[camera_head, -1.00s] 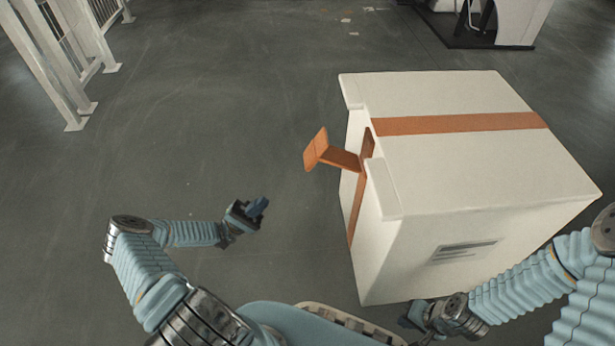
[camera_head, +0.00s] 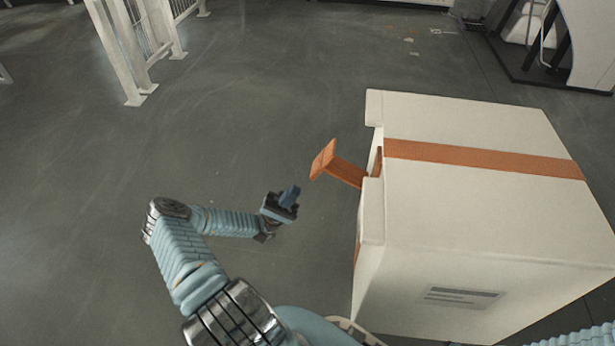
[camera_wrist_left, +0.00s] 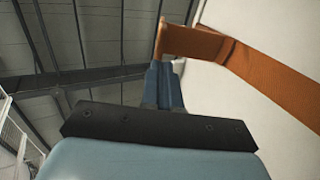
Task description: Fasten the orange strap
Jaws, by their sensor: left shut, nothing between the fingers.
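The orange strap (camera_head: 480,159) runs across the top of a large white box (camera_head: 470,220). Its loose end (camera_head: 325,160) sticks out from the box's left side as a stiff tab with a bent tip. My left gripper (camera_head: 291,195) is shut and empty, a little left of and below the tab in the head view, apart from it. In the left wrist view, the closed fingers (camera_wrist_left: 163,84) point toward the orange strap (camera_wrist_left: 265,75) and the white box (camera_wrist_left: 290,110); the strap's bent end shows just beyond the fingertips. My right gripper is out of view.
White railings (camera_head: 130,50) stand at the upper left. A dark platform with a white machine (camera_head: 590,45) is at the upper right. The grey floor (camera_head: 240,110) left of the box is clear. A printed label (camera_head: 462,297) is on the box's near side.

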